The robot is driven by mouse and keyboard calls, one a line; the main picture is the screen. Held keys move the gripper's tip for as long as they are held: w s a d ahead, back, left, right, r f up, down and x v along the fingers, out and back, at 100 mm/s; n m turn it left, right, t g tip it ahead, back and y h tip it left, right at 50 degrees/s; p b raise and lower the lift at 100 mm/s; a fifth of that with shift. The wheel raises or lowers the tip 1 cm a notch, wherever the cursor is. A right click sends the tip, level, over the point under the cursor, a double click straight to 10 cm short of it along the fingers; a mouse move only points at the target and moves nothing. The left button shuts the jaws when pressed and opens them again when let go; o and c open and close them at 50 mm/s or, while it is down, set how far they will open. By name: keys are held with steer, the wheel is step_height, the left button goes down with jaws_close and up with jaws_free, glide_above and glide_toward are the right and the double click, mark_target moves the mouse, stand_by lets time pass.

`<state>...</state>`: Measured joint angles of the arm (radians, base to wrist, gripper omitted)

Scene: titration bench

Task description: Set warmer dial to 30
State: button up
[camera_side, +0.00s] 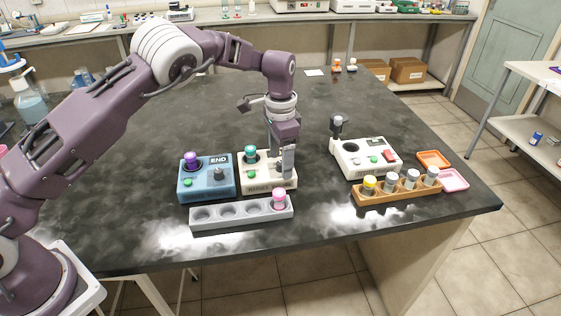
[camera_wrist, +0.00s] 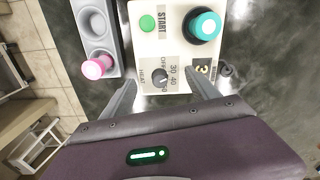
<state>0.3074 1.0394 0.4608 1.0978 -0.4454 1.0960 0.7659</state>
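The warmer, a white box (camera_side: 255,185), stands on the dark bench under my gripper. In the wrist view its face (camera_wrist: 178,50) carries a small grey dial (camera_wrist: 160,76) beside the word HEAT, with OFF, 30, 40 and further marks around it. I cannot tell clearly which mark the dial points to. A teal-capped vial (camera_wrist: 204,26) sits in the warmer, beside the green START button (camera_wrist: 147,23). My gripper (camera_wrist: 163,86) points down and is open, its fingers apart on either side of the dial, with nothing between them in contact that I can see.
A grey rack (camera_side: 240,214) with a pink-capped vial (camera_side: 278,198) lies in front of the warmer. The blue END box (camera_side: 206,180) is close on its left. A white device (camera_side: 365,158) and a wooden vial rack (camera_side: 398,191) stand farther right, with clear bench between.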

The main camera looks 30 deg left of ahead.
mark_target(280, 162)
steer(key=shift+r, duration=0.1)
steer(key=shift+r, duration=3.4)
steer(key=shift+r, duration=0.1)
